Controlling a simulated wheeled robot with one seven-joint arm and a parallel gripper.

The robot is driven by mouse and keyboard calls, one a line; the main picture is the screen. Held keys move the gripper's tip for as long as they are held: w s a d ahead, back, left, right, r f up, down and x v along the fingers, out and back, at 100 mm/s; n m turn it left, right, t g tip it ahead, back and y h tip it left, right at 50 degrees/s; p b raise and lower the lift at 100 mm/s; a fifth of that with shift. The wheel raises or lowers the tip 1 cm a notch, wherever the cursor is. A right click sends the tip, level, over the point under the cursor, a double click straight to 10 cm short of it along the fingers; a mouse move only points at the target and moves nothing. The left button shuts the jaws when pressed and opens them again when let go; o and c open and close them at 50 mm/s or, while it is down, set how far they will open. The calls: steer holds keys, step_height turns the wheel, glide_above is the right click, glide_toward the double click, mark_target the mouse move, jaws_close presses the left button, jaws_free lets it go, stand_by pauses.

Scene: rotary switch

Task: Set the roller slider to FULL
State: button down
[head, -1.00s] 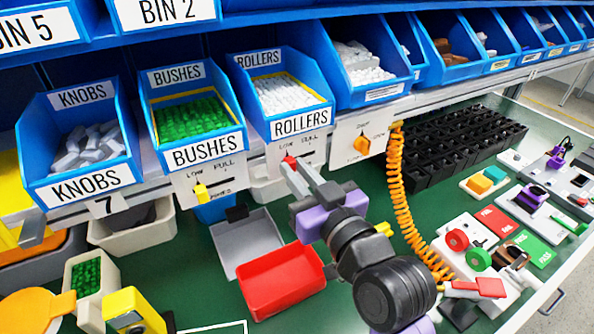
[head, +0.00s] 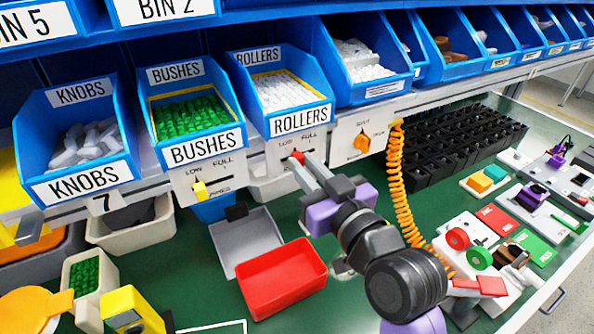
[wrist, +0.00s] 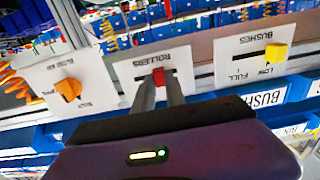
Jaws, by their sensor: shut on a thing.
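The roller slider's red knob (head: 297,157) sits on a white panel (head: 319,153) marked LOW at left and FULL at right, below the ROLLERS bin. The knob stands roughly midway between the two marks. In the wrist view, where the labels appear upside down, the red knob (wrist: 159,76) shows between my fingertips, near the middle of its panel. My gripper (head: 301,164) is shut on the red knob, its long grey fingers reaching up from the lower right. The fingers hide part of the panel and slot.
The bushes slider with a yellow knob (head: 200,190) is left of the panel, and an orange rotary knob (head: 362,143) is right. An orange coiled cable (head: 392,190) hangs beyond it. Blue bins overhang the panels.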

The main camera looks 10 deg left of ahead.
steer(key=w+d, duration=0.1)
steer(key=d+b, duration=0.1)
steer(key=shift+w+d, duration=0.35)
steer(key=shift+w, duration=0.05)
steer(key=shift+w+d, duration=0.1)
steer(key=shift+d, duration=0.05)
steer(key=c, duration=1.4)
jaws_free()
steer(key=shift+d, duration=0.1)
steer(key=shift+o, duration=0.2)
steer(key=v, duration=0.7)
steer(key=shift+s+d+b, duration=0.2)
steer(key=shift+s+b, duration=0.15)
steer(key=shift+b, duration=0.05)
